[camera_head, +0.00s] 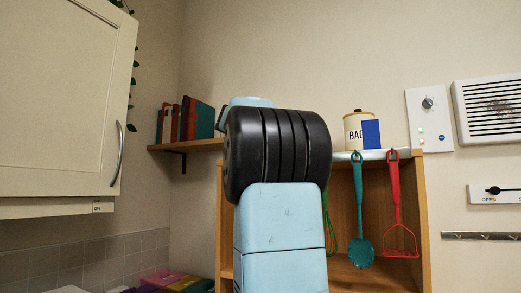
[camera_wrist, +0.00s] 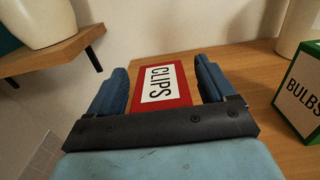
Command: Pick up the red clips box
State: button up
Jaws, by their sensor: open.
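The red clips box (camera_wrist: 178,92) shows in the wrist view, with a white label reading CLIPS on its upper face. It rests on a wooden surface (camera_wrist: 250,84). My gripper (camera_wrist: 162,78) is open, with one blue finger on each side of the box. A narrow gap shows between the box and the right finger; the left finger is very close to the box, and I cannot tell if it touches. The box's near edge is hidden behind the gripper's dark bar. In the head view my arm hides the gripper, and the box does not show there.
A green box labelled BULBS (camera_wrist: 301,92) stands to the right. A pale pot (camera_wrist: 40,18) sits on a shelf at the upper left. In the head view, a canister (camera_head: 353,132), a blue box (camera_head: 371,134) and hanging utensils (camera_head: 362,220) are right of my arm.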

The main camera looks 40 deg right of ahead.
jog(key=shift+c, duration=0.3)
jog(key=c, duration=1.1)
